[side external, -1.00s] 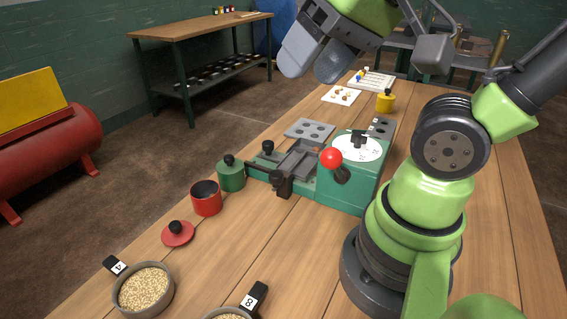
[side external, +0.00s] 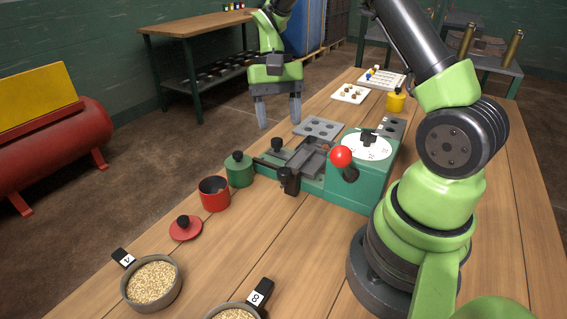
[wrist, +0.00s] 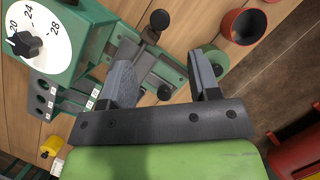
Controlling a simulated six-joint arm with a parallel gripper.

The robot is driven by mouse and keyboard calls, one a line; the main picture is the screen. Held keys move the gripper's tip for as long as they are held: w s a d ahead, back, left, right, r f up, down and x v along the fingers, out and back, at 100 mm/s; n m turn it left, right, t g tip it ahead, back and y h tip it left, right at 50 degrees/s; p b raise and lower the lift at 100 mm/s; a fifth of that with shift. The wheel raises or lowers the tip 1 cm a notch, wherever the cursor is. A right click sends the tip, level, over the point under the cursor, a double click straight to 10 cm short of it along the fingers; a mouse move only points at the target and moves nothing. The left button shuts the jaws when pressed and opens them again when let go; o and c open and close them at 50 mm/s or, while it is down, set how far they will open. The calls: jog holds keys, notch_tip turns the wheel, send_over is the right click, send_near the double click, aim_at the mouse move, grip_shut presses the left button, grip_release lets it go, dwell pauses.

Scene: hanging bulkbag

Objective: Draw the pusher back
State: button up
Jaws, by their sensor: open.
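A green machine (side external: 357,182) with a white dial, a red ball lever and a grey channel (side external: 306,158) stands on the bench. A small black knob (side external: 277,144) stands at the channel's far left end, and a larger black handle (side external: 290,181) stands at its near side. Which of these is the pusher's grip, I cannot tell. My gripper (side external: 279,116) points down with fingers apart, empty, above and behind the small knob. In the wrist view, the small knob (wrist: 164,92) shows between my fingers (wrist: 160,76), apart from both, and the black handle (wrist: 159,20) lies beyond.
A green lidded pot (side external: 239,170), an open red pot (side external: 214,193) and a red lid (side external: 185,228) stand left of the machine. A grey plate with holes (side external: 318,128) lies behind it. Grain bowls (side external: 154,282) are in front. A yellow pot (side external: 396,100) stands at the back.

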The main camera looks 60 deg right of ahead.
aim_at(284, 169)
jog(key=x, duration=0.9)
jog(key=shift+s+a+f, duration=0.1)
jog(key=shift+a+f, duration=0.05)
jog(key=shift+f, duration=0.15)
